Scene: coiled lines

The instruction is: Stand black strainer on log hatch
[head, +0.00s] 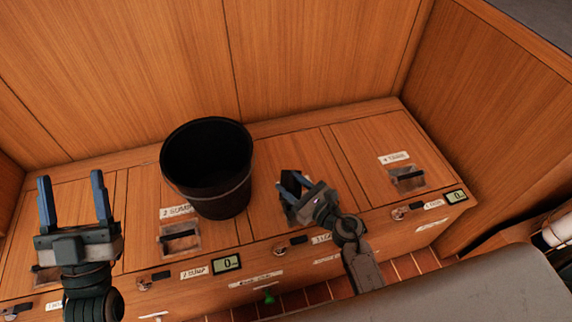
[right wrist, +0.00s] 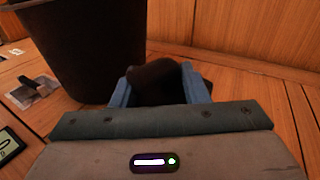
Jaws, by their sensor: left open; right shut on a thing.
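My right gripper (head: 294,183) is shut on a small black thing, which I take as the black strainer (right wrist: 158,80). In the head view it is over or on the third hatch (head: 309,158), just right of the black bucket. The fingers hide part of the strainer, and I cannot tell whether it touches the wood. That hatch's own label is hidden; the front label below it (head: 321,239) starts with 3 and is partly covered, so I cannot read "log". My left gripper (head: 74,205) is open and empty over the bench's left end.
A large black bucket (head: 207,170) stands on the hatch labelled 2 SUMP, close beside my right gripper. The fourth hatch (head: 375,145) at the right is clear, with a recessed latch (head: 408,178). Wooden walls close off the back and right. Small displays (head: 227,263) line the front edge.

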